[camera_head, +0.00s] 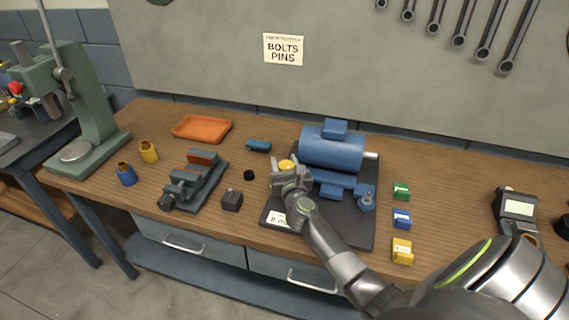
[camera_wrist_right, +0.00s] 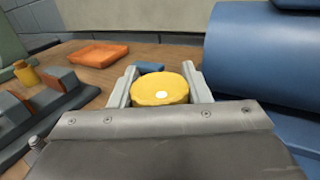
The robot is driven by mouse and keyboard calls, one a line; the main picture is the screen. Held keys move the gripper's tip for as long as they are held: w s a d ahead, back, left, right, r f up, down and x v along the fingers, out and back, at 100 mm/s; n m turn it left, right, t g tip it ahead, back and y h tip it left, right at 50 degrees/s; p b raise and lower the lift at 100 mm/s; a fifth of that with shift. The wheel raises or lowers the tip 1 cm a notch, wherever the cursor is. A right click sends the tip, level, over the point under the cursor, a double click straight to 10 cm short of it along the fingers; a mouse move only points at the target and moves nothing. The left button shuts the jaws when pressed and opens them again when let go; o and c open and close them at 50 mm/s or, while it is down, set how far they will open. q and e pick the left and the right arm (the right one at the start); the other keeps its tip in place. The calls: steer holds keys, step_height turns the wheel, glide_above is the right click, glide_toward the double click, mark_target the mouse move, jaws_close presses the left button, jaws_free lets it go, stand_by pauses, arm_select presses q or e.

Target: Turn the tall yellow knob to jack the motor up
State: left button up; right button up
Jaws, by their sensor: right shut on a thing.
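The yellow knob (camera_head: 287,165) stands at the left side of the blue motor (camera_head: 332,147), on the dark base plate (camera_head: 352,228). My right gripper (camera_head: 286,172) is shut on the knob. In the right wrist view the round yellow top of the knob (camera_wrist_right: 160,89) shows between the two grey fingers, and the blue motor (camera_wrist_right: 262,52) is close by on the right. The knob's lower part is hidden by the gripper. My left gripper is not in view.
A dark vise (camera_head: 193,182), a small dark block (camera_head: 232,200) and a black cap (camera_head: 249,175) lie left of the plate. An orange tray (camera_head: 203,128) is farther back. Small green, blue and yellow boxes (camera_head: 402,217) stand to the right.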

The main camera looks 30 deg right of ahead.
steer(key=shift+c, duration=0.4)
steer(key=shift+h, duration=0.3)
steer(key=m+g+h+b, duration=0.1)
steer(key=m+g+h, duration=0.1)
steer(key=h, duration=0.1)
steer(key=m+h+b, duration=0.1)
steer(key=shift+s+d+f+m+g+b, duration=0.2)
steer(key=shift+f+m+g+b, duration=0.1)
steer(key=shift+g+b, duration=0.1)
steer(key=shift+s+d+m+g+h+b, duration=0.15)
steer(key=shift+m+g+h+b, duration=0.7)
steer(key=shift+g+h+b, duration=0.25)
steer(key=shift+s+d+m+g+h+b, duration=0.1)
steer(key=shift+s+m+g+h+b, duration=0.05)
steer(key=shift+m+g+h+b, duration=0.9)
steer(key=shift+g+p, duration=0.25)
steer(key=shift+p, duration=0.05)
steer(key=o, duration=1)
steer(key=shift+r, duration=0.2)
